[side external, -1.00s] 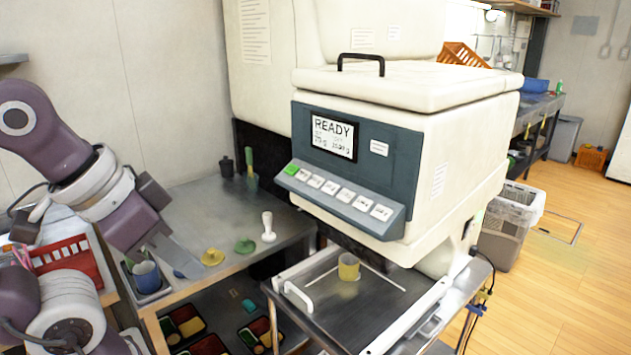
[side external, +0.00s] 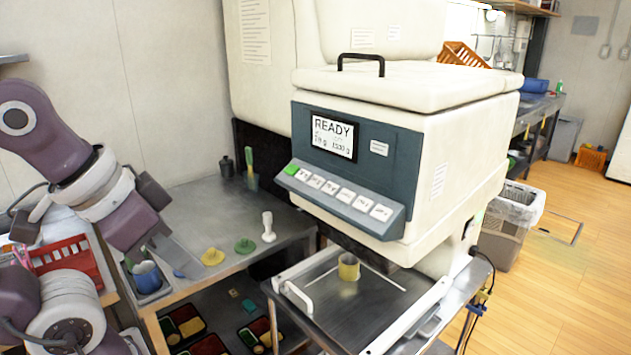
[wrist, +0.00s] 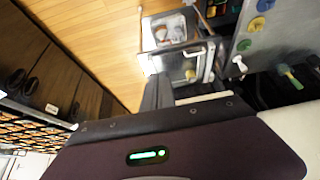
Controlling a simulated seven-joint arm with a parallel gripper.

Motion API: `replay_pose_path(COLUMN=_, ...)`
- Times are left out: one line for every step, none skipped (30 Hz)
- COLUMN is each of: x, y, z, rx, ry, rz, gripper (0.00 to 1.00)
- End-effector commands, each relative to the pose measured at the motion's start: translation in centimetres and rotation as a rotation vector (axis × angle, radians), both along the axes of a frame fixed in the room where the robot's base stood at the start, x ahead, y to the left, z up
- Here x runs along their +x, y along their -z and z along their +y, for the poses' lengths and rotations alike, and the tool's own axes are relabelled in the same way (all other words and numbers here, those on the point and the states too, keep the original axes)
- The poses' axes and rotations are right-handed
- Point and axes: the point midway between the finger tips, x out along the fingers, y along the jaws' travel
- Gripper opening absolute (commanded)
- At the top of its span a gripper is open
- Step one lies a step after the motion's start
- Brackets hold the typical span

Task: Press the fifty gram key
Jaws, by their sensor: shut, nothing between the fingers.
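The machine (side external: 400,165) has a dark blue front with a sloped row of keys (side external: 338,192). A green key (side external: 291,169) sits at the left end and several white keys run to its right. Their labels are too small to read, so I cannot tell which one is the fifty gram key. The screen (side external: 333,136) shows READY with small figures under it. My gripper (side external: 201,272) is shut and empty, pointing down over the left counter, to the left of and below the keys and apart from them. Its fingers also show in the wrist view (wrist: 158,92).
A yellow cup (side external: 348,267) stands on the metal tray below the machine. Yellow (side external: 212,257) and green (side external: 245,246) knobbed pieces and a white stamp-like tool (side external: 268,227) stand on the counter.

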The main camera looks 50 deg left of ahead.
Motion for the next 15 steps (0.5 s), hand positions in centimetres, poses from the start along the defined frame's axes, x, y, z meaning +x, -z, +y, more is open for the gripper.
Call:
replay_pose_path(x=0.0, y=0.0, z=0.0, rx=0.000, ry=0.000, rz=0.000, gripper=0.00)
replay_pose_path(x=0.0, y=0.0, z=0.0, rx=0.000, ry=0.000, rz=0.000, gripper=0.00)
replay_pose_path(x=0.0, y=0.0, z=0.0, rx=0.000, ry=0.000, rz=0.000, gripper=0.00)
replay_pose_path(x=0.0, y=0.0, z=0.0, rx=0.000, ry=0.000, rz=0.000, gripper=0.00)
replay_pose_path(x=0.0, y=0.0, z=0.0, rx=0.000, ry=0.000, rz=0.000, gripper=0.00)
replay_pose_path(x=0.1, y=0.0, z=0.1, rx=0.001, ry=-0.004, rz=-0.003, gripper=0.00)
replay_pose_path(x=0.3, y=-0.1, z=0.2, rx=0.004, ry=-0.012, rz=-0.008, gripper=0.00)
replay_pose_path(x=0.7, y=-0.2, z=0.5, rx=0.008, ry=-0.025, rz=-0.017, gripper=0.00)
replay_pose_path(x=1.4, y=-0.4, z=1.0, rx=0.016, ry=-0.049, rz=-0.035, gripper=0.00)
replay_pose_path(x=2.2, y=-0.7, z=1.5, rx=0.023, ry=-0.073, rz=-0.054, gripper=0.00)
replay_pose_path(x=3.1, y=-1.0, z=2.2, rx=0.032, ry=-0.102, rz=-0.079, gripper=0.00)
replay_pose_path(x=4.4, y=-1.4, z=3.2, rx=0.046, ry=-0.144, rz=-0.116, gripper=0.00)
replay_pose_path(x=5.6, y=-1.9, z=4.0, rx=0.056, ry=-0.177, rz=-0.150, gripper=0.00)
replay_pose_path(x=6.7, y=-2.4, z=4.9, rx=0.065, ry=-0.211, rz=-0.186, gripper=0.00)
replay_pose_path(x=8.2, y=-3.0, z=6.0, rx=0.076, ry=-0.250, rz=-0.235, gripper=0.00)
